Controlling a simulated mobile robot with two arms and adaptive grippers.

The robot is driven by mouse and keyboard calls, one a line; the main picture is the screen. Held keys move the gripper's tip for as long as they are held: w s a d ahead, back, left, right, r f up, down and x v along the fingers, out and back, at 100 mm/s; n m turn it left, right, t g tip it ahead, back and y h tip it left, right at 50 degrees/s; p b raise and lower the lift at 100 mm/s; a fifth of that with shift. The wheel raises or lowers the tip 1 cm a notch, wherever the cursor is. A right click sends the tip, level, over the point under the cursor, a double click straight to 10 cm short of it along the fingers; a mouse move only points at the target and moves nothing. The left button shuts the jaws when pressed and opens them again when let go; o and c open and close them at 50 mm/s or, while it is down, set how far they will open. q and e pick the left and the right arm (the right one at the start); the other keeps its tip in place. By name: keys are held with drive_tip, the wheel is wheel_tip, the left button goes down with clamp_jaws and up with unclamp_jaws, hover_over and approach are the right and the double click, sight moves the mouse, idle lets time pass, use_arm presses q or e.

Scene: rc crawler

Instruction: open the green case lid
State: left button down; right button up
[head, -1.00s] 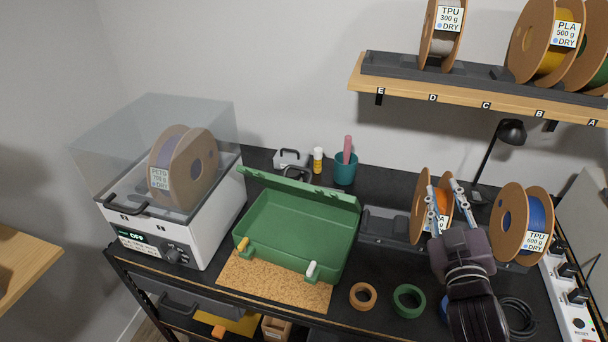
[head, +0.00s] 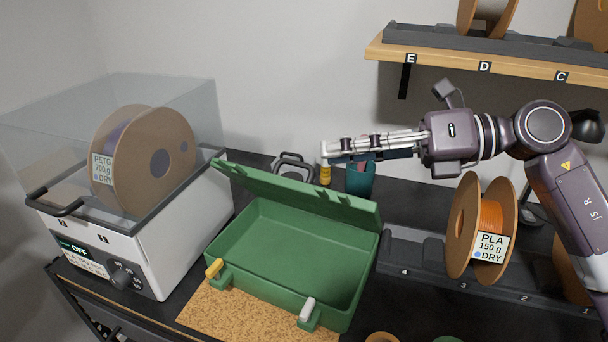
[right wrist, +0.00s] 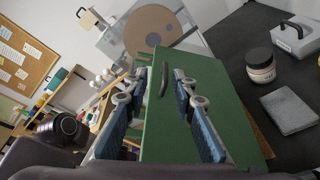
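The green case (head: 285,248) sits open on the workbench, with its empty inside showing. Its lid (head: 300,195) stands raised along the back edge; its exact tilt is hard to tell. My right gripper (head: 335,150) points left, above and behind the lid's right half in the head view. In the right wrist view its fingers (right wrist: 160,80) are apart, with the green lid (right wrist: 210,105) and its dark handle (right wrist: 164,78) seen beyond and between them. Contact is not visible. My left gripper is not in view.
A filament dryer (head: 120,250) with a clear cover stands left of the case. An orange spool (head: 491,222) stands right. A shelf (head: 450,62) hangs above.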

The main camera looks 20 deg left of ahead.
sight(299, 165)
drive_tip(key=shift+w+d+f+h, duration=0.2)
drive_tip(key=shift+f+h, duration=0.1)
drive_tip(key=shift+f, duration=0.2)
drive_tip(key=shift+s+a, duration=0.1)
drive_tip(key=shift+a, duration=0.05)
drive_tip(key=p+x, duration=0.1)
drive_tip(key=x, duration=0.6)
drive_tip(key=shift+s+a+f+p, duration=0.1)
drive_tip(key=shift+a+p, duration=0.05)
drive_tip(key=shift+p, duration=0.25)
clamp_jaws()
